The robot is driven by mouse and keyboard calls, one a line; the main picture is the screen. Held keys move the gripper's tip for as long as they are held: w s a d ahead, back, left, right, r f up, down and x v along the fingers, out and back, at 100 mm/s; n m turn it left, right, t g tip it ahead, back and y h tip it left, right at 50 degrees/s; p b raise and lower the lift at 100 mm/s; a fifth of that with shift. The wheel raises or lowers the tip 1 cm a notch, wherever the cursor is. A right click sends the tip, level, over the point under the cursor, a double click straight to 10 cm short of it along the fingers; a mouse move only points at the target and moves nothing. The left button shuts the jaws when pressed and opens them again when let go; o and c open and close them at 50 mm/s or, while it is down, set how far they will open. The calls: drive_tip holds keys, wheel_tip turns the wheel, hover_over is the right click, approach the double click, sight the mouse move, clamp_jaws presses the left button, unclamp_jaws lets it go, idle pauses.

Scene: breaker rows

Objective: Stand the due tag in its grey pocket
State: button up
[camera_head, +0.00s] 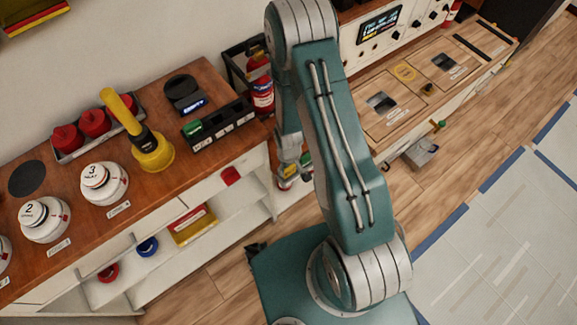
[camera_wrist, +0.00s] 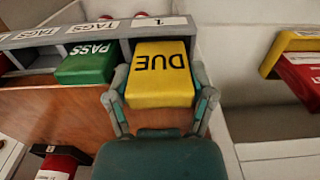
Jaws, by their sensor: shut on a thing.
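The yellow due tag (camera_wrist: 158,77) is between the two fingers of my gripper (camera_wrist: 159,97) in the wrist view, its DUE lettering upside down. My gripper is shut on its sides. The tag's far end is at an opening of the grey labelled rack (camera_wrist: 70,37); I cannot tell whether it is inside. A green PASS tag (camera_wrist: 88,65) sits in the opening to its left. In the head view my gripper (camera_head: 287,178) is low beside the bench's right end, partly hidden by my arm. I cannot tell which part is the grey pocket.
The wooden bench (camera_head: 225,85) carries a dark rack (camera_head: 222,128), a black device (camera_head: 185,95), a yellow-handled tool (camera_head: 150,150) and round white units (camera_head: 104,184). Shelves below hold a yellow-red box (camera_head: 194,225). Floor (camera_head: 450,195) is open at right.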

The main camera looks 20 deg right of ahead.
drive_tip(key=shift+f, duration=1.35)
drive_tip(key=o, duration=0.9)
drive_tip(key=shift+c, duration=0.2)
wheel_tip(320, 180, up, 12)
drive_tip(key=shift+f, duration=0.1)
idle(0.7)
